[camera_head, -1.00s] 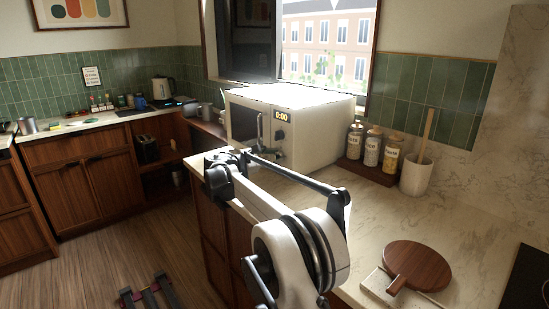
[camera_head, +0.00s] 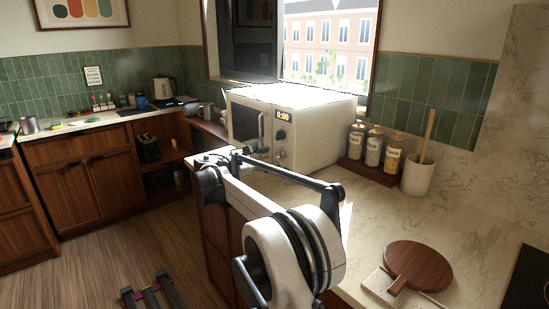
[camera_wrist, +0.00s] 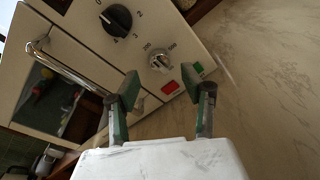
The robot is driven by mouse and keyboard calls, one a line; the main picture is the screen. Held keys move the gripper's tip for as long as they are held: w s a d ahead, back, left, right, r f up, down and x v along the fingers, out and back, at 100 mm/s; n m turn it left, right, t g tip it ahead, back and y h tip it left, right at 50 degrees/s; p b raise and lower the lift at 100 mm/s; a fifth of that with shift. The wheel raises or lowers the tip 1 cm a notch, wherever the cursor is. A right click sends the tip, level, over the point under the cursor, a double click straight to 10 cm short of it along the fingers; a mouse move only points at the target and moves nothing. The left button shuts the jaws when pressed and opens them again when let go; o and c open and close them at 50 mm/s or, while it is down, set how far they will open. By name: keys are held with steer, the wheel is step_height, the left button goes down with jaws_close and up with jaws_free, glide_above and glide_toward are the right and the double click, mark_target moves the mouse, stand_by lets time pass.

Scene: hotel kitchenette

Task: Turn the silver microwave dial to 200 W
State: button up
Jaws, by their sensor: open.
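The white microwave (camera_head: 318,135) stands on the counter, its display reading 0:00. In the wrist view, the silver dial (camera_wrist: 159,62) sits on the tilted-looking panel, with the marks 200 and 500 beside it; its exact setting is too small to read. A larger black dial (camera_wrist: 117,19) is up and left of it. My gripper (camera_wrist: 160,82) is open and empty. Its two green-padded fingers are spread, with the silver dial ahead between their tips; they appear apart from it. In the head view the silver dial (camera_head: 281,153) is small and the fingers cannot be made out clearly.
The microwave handle (camera_wrist: 65,68) juts out at left. Jars (camera_head: 374,150) and a utensil crock (camera_head: 417,175) stand right of the microwave. A round wooden board (camera_head: 420,266) lies on the counter.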

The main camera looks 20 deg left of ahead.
steer(key=f+v, duration=0.1)
steer(key=v, duration=0.7)
steer(key=shift+s+r, duration=0.15)
steer(key=shift+r, duration=0.3)
steer(key=shift+a, duration=0.1)
